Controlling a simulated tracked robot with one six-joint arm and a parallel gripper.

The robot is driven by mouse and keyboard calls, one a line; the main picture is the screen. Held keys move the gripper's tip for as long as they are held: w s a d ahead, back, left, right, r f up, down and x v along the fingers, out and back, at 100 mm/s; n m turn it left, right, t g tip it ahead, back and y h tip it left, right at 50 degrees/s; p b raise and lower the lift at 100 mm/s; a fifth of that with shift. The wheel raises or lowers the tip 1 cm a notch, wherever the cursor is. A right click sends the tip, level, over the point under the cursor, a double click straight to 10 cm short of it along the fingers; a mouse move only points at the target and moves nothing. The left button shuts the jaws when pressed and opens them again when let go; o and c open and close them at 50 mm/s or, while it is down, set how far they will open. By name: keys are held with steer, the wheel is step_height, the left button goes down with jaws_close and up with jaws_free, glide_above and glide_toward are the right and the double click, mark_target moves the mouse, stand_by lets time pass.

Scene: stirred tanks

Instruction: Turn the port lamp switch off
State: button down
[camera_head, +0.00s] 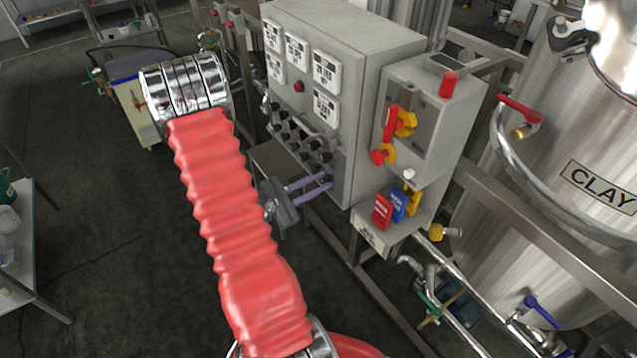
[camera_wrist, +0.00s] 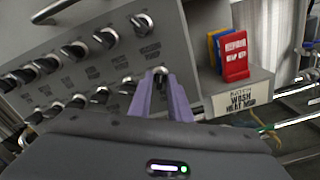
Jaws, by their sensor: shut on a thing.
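The grey control panel (camera_head: 356,120) carries two rows of black-and-silver rotary switches, with labels too small to read surely. Which label names the port lamp I cannot tell. My gripper (camera_head: 328,181) reaches the panel's lower sloped face from the left, its two purple fingers close together. In the wrist view the fingertips (camera_wrist: 160,80) are closed on a switch knob (camera_wrist: 160,71) at the right end of the lower row. The fingers hide part of this knob and its label, so its setting is unclear. A neighbouring knob (camera_wrist: 128,86) is just left of the fingers.
Right of the panel is a box with a red-and-yellow switch (camera_head: 400,123), above a shelf of red and blue tags (camera_head: 383,211). A steel tank marked CLAY (camera_head: 590,185) and pipework stand at right. A trolley (camera_head: 133,98) is behind my arm.

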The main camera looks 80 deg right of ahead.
steer(key=n, duration=0.6)
steer(key=shift+a, duration=0.1)
steer(key=n, duration=0.5)
steer(key=shift+n, duration=0.3)
stand_by(0.3)
steer(key=c, duration=1.9)
jaws_free()
steer(key=shift+o, duration=0.2)
steer(key=shift+w, duration=0.1)
steer(key=v, duration=1.3)
steer(key=shift+w+a, duration=0.25)
